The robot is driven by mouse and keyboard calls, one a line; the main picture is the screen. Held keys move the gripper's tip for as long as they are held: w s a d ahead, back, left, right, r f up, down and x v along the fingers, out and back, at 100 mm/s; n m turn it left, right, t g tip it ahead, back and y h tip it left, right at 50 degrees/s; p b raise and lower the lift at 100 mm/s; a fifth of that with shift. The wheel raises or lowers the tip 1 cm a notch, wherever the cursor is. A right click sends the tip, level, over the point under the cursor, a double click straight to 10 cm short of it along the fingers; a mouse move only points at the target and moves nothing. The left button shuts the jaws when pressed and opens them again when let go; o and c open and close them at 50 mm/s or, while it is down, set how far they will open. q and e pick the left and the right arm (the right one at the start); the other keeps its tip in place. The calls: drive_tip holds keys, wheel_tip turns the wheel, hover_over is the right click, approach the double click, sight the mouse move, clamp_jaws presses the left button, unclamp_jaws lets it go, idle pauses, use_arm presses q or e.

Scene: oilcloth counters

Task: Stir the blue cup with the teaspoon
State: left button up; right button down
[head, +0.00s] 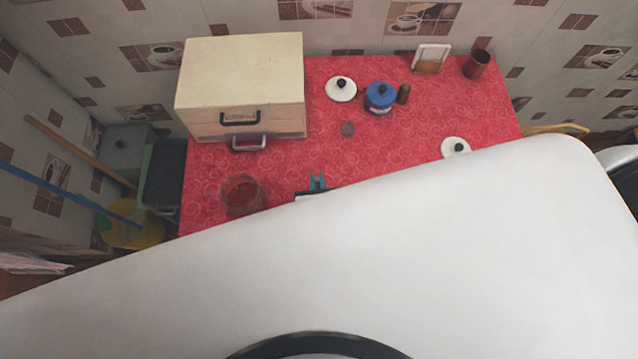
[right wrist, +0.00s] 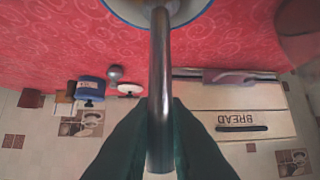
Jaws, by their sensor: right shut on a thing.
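In the right wrist view the teaspoon (right wrist: 160,90) is a shiny metal rod running straight up the picture. My right gripper (right wrist: 160,125), with dark green fingers, is shut on its handle. The far end of the spoon is over or inside a pale round vessel with a blue rim (right wrist: 190,12), likely the blue cup, cut off by the top edge. How deep the spoon reaches cannot be told. In the head view only the teal fingertips of my right gripper (head: 318,183) show; my large white arm hides the spoon and the cup. My left gripper is not in view.
A cream bread box (head: 240,85) stands at the back left of the red counter (head: 300,160). A blue lidded pot (head: 380,98), white lids (head: 341,89) and a brown cup (head: 476,65) are behind.

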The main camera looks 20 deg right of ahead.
drive_tip(key=shift+r, duration=2.3)
drive_tip(key=shift+r, duration=2.5)
drive_tip(key=shift+w+d+b, duration=0.2)
drive_tip(key=shift+w+b, duration=0.15)
drive_tip(key=w+d+r+n+y+b, duration=0.2)
drive_tip(key=w+d+r+b, duration=0.6)
drive_tip(key=b, duration=0.5)
drive_tip(key=shift+w+d+b, duration=0.25)
drive_tip(key=shift+w+b, duration=0.05)
drive_tip(key=shift+b, duration=0.1)
